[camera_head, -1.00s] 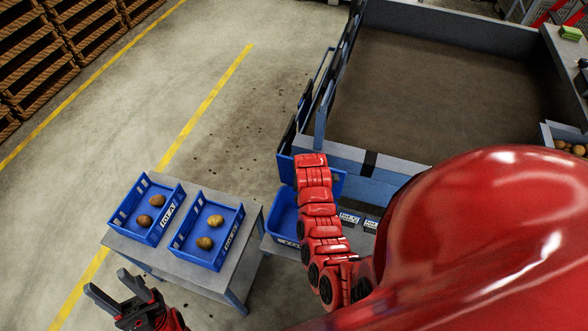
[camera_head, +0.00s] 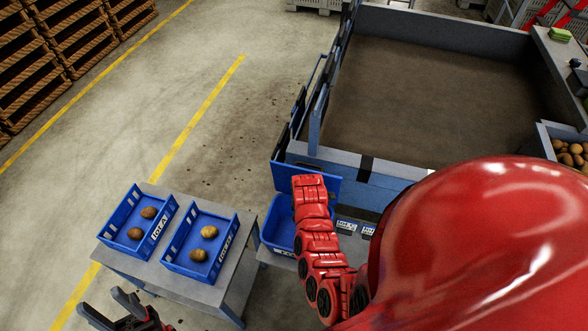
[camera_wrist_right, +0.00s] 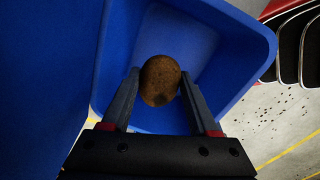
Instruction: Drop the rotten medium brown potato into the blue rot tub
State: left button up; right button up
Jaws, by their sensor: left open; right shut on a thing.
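The medium brown potato (camera_wrist_right: 160,77) is between the two fingers of my right gripper (camera_wrist_right: 160,88) in the right wrist view. It has a dark patch on its lower side. My right gripper is shut on it. The blue tub (camera_wrist_right: 245,45) lies beyond the potato, with its open inside behind it. The tub also shows in the head view (camera_head: 277,222), partly covered by my right arm. My right gripper and the held potato cannot be made out in the head view. My left gripper (camera_head: 100,306) is open and empty at the bottom left, in front of the table.
Two blue crates (camera_head: 117,232) (camera_head: 178,262), each with two potatoes, stand on a grey table (camera_head: 205,292) left of the tub. A large grey-walled bin (camera_head: 450,25) fills the back right. More potatoes (camera_head: 570,152) lie at the right edge. Floor behind the crates is clear.

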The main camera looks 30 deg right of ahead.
jog(key=o, duration=1.5)
jog(key=shift+r, duration=0.1)
notch_tip(320, 180, up, 5)
jog(key=shift+a+r+b, duration=0.1)
jog(key=shift+a+b, duration=0.05)
jog(key=shift+b, duration=1.05)
jog(key=r+p, duration=0.2)
jog(key=r, duration=0.2)
jog(key=r+p, duration=0.3)
jog(key=r, duration=0.1)
jog(key=s+r+p, duration=0.1)
jog(key=r+p, duration=0.2)
jog(key=r, duration=0.1)
jog(key=shift+s+a, duration=0.1)
jog(key=shift+a, duration=0.2)
jog(key=shift+f, duration=0.1)
